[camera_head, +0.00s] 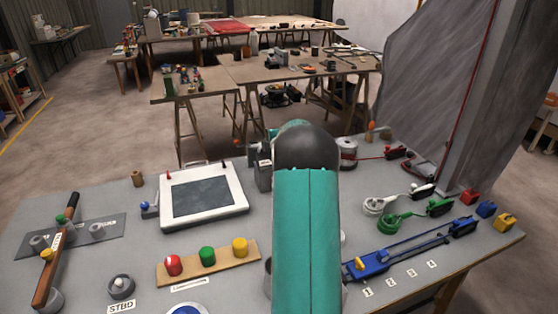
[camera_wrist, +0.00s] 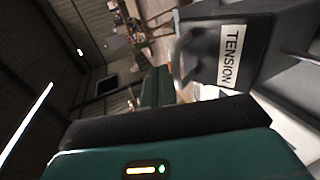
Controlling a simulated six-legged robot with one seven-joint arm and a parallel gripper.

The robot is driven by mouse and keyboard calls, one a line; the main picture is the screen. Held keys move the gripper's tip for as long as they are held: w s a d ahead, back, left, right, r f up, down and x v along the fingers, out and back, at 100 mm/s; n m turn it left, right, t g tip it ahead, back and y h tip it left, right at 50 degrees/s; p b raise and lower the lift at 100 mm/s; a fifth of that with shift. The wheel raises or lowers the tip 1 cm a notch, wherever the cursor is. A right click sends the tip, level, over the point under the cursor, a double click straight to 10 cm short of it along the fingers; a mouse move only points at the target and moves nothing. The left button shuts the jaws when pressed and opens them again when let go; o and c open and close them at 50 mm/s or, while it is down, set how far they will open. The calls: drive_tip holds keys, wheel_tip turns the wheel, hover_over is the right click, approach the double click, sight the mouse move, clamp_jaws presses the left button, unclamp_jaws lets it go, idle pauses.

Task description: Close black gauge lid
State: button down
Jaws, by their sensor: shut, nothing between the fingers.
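A dark gauge case (camera_wrist: 265,45) with a white TENSION label fills the upper right of the wrist view, tilted by the camera's angle. Whether its lid is raised or down cannot be told from this close view. In the head view a dark grey box (camera_head: 264,172) shows just left of my arm, beside the white framed screen; the arm hides its right side. My gripper (camera_wrist: 158,86) shows in the wrist view as teal fingers, shut and empty, left of the labelled case. I cannot tell whether they touch it. In the head view my arm hides the gripper.
The white framed screen (camera_head: 203,195) lies left of my arm. A wooden strip with red, green and yellow buttons (camera_head: 208,262) lies in front of it. Right of my arm are a blue rail device (camera_head: 411,252), white and green cable coils (camera_head: 400,221), and small coloured blocks (camera_head: 486,209).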

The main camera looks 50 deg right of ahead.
drive_tip(key=x, duration=0.2)
drive_tip(key=shift+w+d+f, duration=0.1)
drive_tip(key=shift+w+f, duration=0.2)
drive_tip(key=shift+w+d+f, duration=0.5)
drive_tip(key=shift+w+f, duration=0.1)
drive_tip(key=shift+w, duration=0.1)
drive_tip(key=shift+w+d+f, duration=0.15)
drive_tip(key=shift+w+f, duration=0.05)
idle(0.4)
drive_tip(key=shift+r, duration=0.1)
idle(0.3)
